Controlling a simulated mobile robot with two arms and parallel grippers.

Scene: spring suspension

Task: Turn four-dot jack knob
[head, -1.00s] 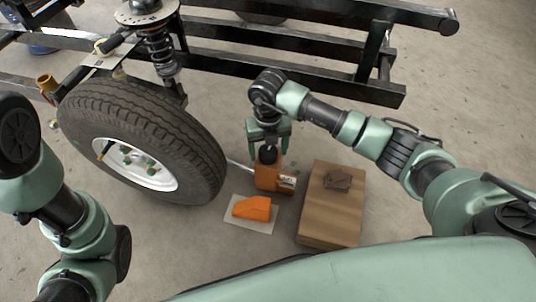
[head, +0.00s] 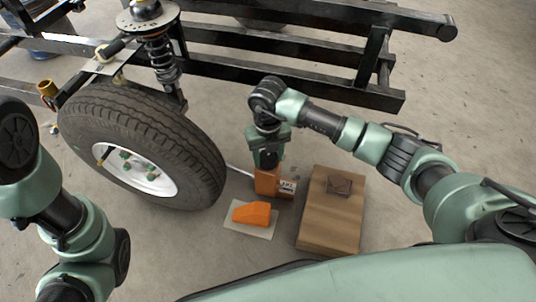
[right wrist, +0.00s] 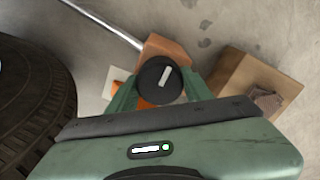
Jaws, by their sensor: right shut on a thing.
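An orange jack (head: 266,182) stands on the floor right of the tyre, with a pale marked label (head: 287,187) on its side; the dots are too small to count. A metal bar runs from it toward the wheel. Its round black knob (right wrist: 160,81), with a white line mark tilted slightly right, sits on top. My right gripper (head: 267,158) points down over the jack, shut on the knob, with a green finger on each side of it in the right wrist view. The fingers hide much of the knob in the head view. My left arm shows at the left, but its gripper is out of view.
The tyre (head: 150,135) and black frame (head: 290,62) stand left and behind. An orange wedge (head: 252,213) lies on a pale sheet in front of the jack. A brown box (head: 327,228) with a dark brown piece (head: 338,186) on top stands at the right.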

